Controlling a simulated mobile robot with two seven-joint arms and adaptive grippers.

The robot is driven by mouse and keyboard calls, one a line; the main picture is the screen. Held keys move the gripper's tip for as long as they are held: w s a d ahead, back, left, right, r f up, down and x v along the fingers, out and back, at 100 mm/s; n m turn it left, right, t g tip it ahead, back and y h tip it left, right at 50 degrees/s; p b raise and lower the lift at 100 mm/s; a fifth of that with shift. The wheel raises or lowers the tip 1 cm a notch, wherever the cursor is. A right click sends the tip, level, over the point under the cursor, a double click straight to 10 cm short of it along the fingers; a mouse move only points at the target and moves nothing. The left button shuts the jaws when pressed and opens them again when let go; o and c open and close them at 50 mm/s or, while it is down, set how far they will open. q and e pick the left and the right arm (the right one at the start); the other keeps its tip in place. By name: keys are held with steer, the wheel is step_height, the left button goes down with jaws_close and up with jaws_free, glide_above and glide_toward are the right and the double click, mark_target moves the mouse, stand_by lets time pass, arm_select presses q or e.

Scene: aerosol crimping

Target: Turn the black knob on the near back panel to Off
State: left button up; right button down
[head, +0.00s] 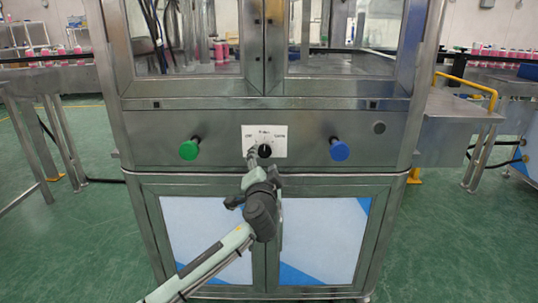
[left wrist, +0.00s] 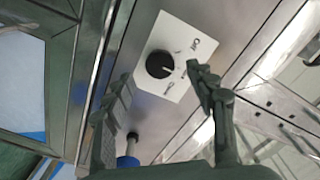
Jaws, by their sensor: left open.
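The black knob (head: 265,150) sits at the lower middle of a white label plate (head: 279,132) on the steel panel. In the left wrist view the knob (left wrist: 159,64) shows whole, and its light mark points toward the plate's middle label, between the two end labels. The small lettering is hard to read. My left gripper (head: 257,157) is at the plate, in front of the knob. In the left wrist view its two fingers (left wrist: 160,76) are spread apart, with the knob seen between their tips and nothing held. Contact with the knob cannot be told. My right gripper is out of view.
A green button (head: 189,149) is left of the plate and a blue button (head: 340,149) right of it, both sticking out. Glass doors are above and cabinet doors below. A steel side table with a yellow rail (head: 466,83) stands at the right.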

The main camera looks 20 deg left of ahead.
mark_target(264, 153)
arm_select(q)
steer(key=x, duration=0.5)
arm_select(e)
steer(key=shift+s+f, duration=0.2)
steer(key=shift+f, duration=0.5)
arm_select(q)
steer(key=c, duration=1.2)
steer(key=shift+o, duration=0.2)
steer(key=shift+f, duration=0.1)
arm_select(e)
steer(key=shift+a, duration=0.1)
